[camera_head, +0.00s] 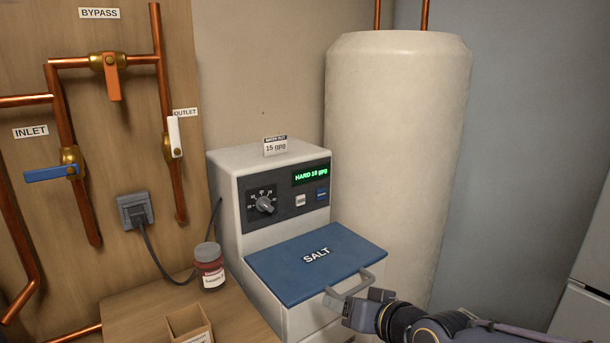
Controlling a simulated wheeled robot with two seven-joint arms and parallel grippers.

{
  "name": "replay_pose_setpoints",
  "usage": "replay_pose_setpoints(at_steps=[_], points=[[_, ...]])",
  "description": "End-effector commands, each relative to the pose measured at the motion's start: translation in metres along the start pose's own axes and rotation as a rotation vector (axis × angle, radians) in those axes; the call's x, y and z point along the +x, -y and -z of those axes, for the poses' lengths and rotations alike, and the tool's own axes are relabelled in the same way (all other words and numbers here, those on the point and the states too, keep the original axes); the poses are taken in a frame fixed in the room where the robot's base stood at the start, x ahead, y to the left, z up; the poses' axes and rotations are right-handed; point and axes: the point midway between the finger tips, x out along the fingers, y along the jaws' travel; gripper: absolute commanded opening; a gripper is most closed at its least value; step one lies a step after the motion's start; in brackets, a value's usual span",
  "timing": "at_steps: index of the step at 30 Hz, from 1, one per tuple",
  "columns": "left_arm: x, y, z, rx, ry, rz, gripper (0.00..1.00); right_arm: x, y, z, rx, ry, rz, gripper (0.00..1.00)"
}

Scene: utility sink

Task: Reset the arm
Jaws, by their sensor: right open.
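My right gripper (338,302) comes in from the lower right on my right arm. I cannot tell whether the fingers touch the handle. The lid lies closed on the white water softener (228,200). My left gripper is not in view.
A tall cream tank (395,150) stands behind. A dark red jar (208,268) and a small open box (188,326) stand on a wooden surface at left. Copper pipes with valves line the wall.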

Motion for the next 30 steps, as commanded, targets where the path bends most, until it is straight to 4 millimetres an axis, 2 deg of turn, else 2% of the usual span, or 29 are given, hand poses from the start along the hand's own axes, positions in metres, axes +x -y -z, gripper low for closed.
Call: replay_pose_setpoints(at_steps=[5,10,15,23,24,30], points=[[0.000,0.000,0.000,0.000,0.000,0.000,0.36,-0.054,-0.035,-0.037,-0.054,0.132,-0.187,0.57],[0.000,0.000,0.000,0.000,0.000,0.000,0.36,-0.127,-0.066,-0.084,-0.007,0.260,-0.332,0.57],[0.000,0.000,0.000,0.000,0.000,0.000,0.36,-0.176,-0.074,-0.125,0.081,0.341,-0.359,0.57],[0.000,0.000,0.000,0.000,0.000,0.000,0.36,-0.222,-0.065,-0.182,0.205,0.433,-0.284,0.57],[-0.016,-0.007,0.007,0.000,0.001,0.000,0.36,-0.229,-0.057,-0.166,0.204,0.437,-0.288,0.57],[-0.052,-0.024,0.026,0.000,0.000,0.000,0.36,-0.247,-0.038,-0.131,0.202,0.436,-0.292,0.57]])
